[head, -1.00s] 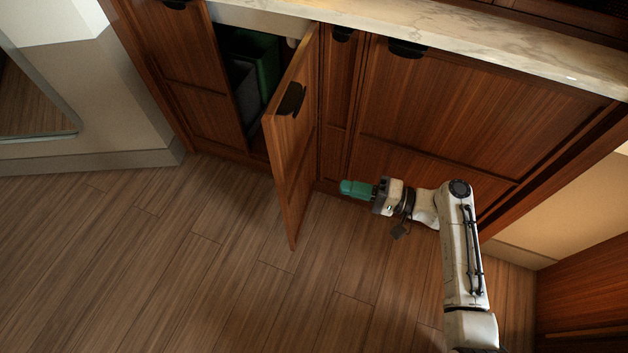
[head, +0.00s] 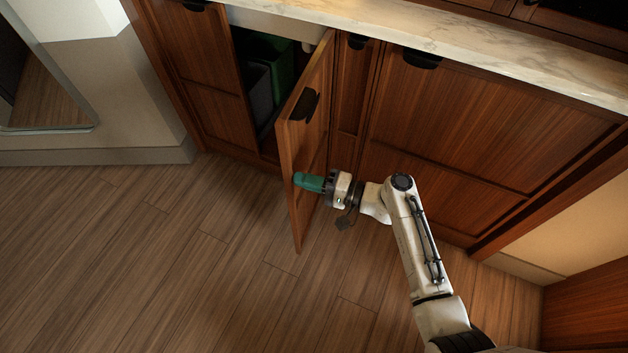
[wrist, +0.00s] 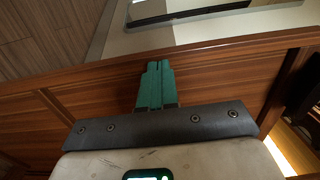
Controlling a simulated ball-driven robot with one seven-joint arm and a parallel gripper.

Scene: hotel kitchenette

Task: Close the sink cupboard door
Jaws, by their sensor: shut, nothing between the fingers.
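The sink cupboard door (head: 309,150) is a brown wooden panel with a black pull handle (head: 305,104). It stands open, swung out from the cabinet front, with its hinge side at the right of the opening. My gripper (head: 297,179) has green fingers, shut and empty, at the right-hand face of the door, below the handle. The fingertips overlap the door's edge in the head view, and I cannot tell if they touch it. In the wrist view the shut fingers (wrist: 156,85) point at the door's wooden panel (wrist: 105,88).
Inside the open cupboard are a green bin (head: 281,62) and a grey bin (head: 261,90). A closed cabinet door (head: 205,80) is left of the opening, and closed fronts (head: 480,125) are at the right. A marble counter (head: 430,35) runs above. The floor (head: 170,260) in front is clear.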

